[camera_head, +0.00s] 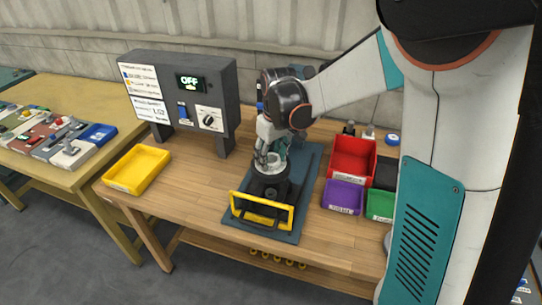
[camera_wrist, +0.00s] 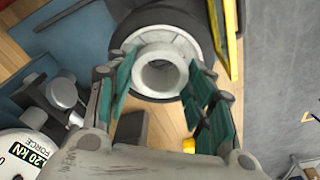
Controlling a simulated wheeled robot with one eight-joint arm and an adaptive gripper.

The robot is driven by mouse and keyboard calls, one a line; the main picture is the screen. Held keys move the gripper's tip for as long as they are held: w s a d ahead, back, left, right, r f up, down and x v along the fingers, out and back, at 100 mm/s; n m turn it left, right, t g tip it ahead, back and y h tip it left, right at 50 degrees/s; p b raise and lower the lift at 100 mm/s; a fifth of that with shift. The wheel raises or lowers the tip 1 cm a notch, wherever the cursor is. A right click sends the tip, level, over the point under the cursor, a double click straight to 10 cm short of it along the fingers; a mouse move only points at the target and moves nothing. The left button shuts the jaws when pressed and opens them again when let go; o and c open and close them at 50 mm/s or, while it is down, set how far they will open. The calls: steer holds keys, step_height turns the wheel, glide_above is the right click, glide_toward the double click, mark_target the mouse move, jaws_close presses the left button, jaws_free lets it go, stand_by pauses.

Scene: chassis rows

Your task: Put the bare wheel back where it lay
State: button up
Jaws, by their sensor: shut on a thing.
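The bare wheel (camera_wrist: 162,52) is a pale grey ring with a hole in its middle. In the wrist view it lies between the teal finger pads of my gripper (camera_wrist: 163,88), which is shut on it. A black round part (camera_wrist: 150,18) shows around and beneath the wheel; I cannot tell whether the wheel touches it. In the head view my gripper (camera_head: 270,152) points down over the black press base (camera_head: 269,184), with the wheel (camera_head: 268,165) at its fingertips. The fingers partly hide the wheel there.
A yellow guard frame (camera_head: 262,210) stands at the front of the blue mat (camera_head: 296,229). A yellow tray (camera_head: 138,168) is left; red (camera_head: 352,158), purple (camera_head: 343,196) and green (camera_head: 380,205) bins are right. The control box (camera_head: 180,94) reads OFF. A force gauge (camera_wrist: 20,152) shows lower left.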

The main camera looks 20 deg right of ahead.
step_height(320, 180, up, 3)
steer(key=shift+f+p, duration=0.1)
steer(key=shift+p, duration=0.85)
